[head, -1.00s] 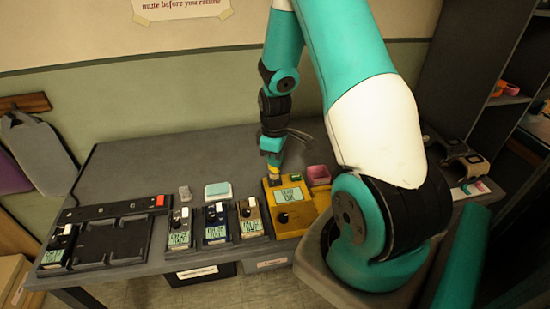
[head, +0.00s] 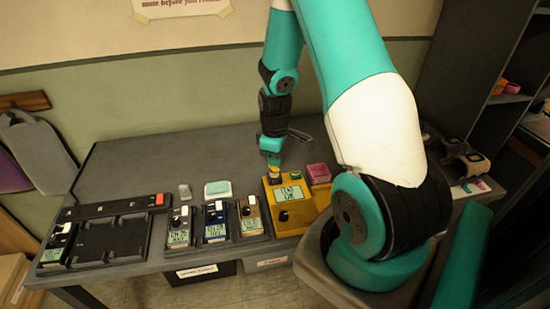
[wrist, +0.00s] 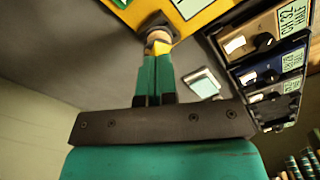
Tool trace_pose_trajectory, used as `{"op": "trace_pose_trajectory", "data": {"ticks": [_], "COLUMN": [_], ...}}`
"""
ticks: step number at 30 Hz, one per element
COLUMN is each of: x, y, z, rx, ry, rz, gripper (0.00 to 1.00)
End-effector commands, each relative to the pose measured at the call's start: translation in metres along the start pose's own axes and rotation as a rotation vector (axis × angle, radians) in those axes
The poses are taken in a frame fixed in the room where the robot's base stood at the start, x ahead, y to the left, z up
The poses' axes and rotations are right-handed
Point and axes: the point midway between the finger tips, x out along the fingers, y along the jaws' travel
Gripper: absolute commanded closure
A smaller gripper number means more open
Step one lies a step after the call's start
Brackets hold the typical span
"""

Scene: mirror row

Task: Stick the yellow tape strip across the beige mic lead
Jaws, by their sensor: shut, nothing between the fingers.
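My gripper (head: 273,162) is pointed down at the back left corner of a yellow box (head: 310,207) on the table. In the wrist view its green fingers (wrist: 156,62) are together, with a yellow patch at their tips. The tips are at a round, pale-topped peg (wrist: 158,34) on the box; I cannot tell whether they touch it. I cannot tell whether the yellow patch is the tape strip or part of the fingers. No beige mic lead can be made out for sure.
Blue (head: 215,222) and tan (head: 250,216) units with labels stand left of the yellow box. A dark tray (head: 118,240) is further left. A pink block (head: 319,173) is at the box's back right. The table behind is mostly clear; a shelf stands at right.

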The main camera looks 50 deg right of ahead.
Motion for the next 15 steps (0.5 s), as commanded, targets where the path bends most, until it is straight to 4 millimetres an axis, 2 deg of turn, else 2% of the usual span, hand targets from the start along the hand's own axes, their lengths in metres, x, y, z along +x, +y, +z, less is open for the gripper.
{"op": "trace_pose_trajectory", "data": {"ticks": [5, 15], "x": [-0.004, -0.033], "y": [0.000, 0.000], "z": [0.000, 0.000], "rx": [0.000, 0.000], "ry": [0.000, 0.000], "rz": [0.000, 0.000], "gripper": [1.00, 1.00]}}
